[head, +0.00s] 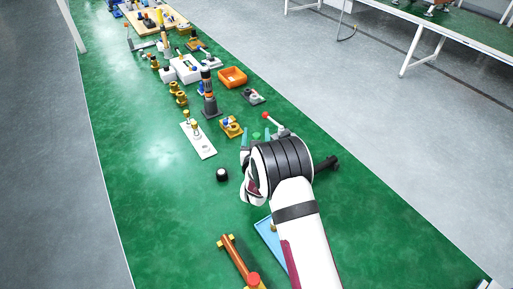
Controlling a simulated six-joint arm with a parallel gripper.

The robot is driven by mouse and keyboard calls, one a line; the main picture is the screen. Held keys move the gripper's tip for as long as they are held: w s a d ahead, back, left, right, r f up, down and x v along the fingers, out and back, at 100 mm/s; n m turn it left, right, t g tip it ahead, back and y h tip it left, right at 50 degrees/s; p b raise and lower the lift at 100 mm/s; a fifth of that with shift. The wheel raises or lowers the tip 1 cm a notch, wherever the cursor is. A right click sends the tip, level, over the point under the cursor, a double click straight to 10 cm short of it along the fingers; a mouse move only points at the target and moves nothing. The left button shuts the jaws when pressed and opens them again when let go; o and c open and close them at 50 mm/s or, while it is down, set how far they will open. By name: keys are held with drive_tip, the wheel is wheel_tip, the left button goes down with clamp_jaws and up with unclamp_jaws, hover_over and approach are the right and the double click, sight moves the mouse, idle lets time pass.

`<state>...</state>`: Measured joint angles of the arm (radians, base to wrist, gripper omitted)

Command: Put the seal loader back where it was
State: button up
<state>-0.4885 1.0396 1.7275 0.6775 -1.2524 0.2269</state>
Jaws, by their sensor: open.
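My gripper (256,137) is in the middle of the head view, low over the green bench mat (160,200). Its pale teal fingers stand apart, with a small green part showing between or behind them. I cannot tell whether that part touches the fingers. My wrist hides much of this area. No thing can be told for sure as the seal loader at this size. A grey lever piece with a red ball end (266,115) stands just beyond the gripper. A black handle (328,162) sticks out to the right from behind my wrist.
A white plate with brass posts (207,148), a black round piece (222,174) and a yellow fixture (231,127) lie left of the gripper. A dark tower (209,100) and an orange bin (232,77) stand farther back. A blue tray (268,236) and orange bar (236,258) are near.

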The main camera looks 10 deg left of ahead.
drive_tip(key=shift+x, duration=0.95)
clamp_jaws()
